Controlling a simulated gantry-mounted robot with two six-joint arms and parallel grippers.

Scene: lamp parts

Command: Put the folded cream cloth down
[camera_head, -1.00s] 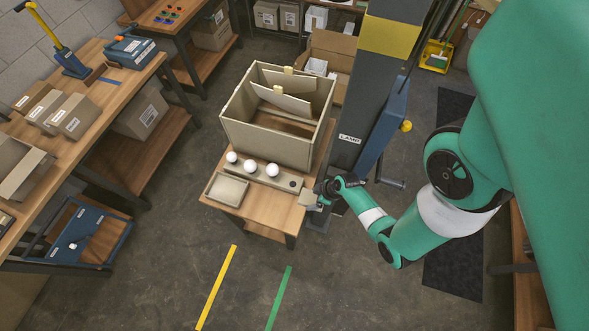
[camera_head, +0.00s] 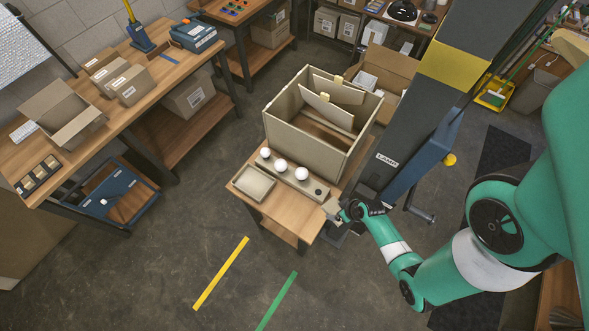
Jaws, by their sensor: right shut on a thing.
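The folded cream cloth (camera_head: 331,207) shows as a small pale patch at the right edge of the small wooden table (camera_head: 283,222). My right gripper (camera_head: 341,212) comes in from the right and is shut on the cloth. The gripper is small and dark here, and its fingers partly cover the cloth. I cannot tell whether the cloth touches the tabletop. My left gripper is not in view.
A cream rack (camera_head: 291,176) with three white bulbs and an empty shallow tray (camera_head: 254,182) are on the table. A large divided box (camera_head: 300,134) stands behind them. A grey column (camera_head: 405,150) stands close right. The front tabletop is clear.

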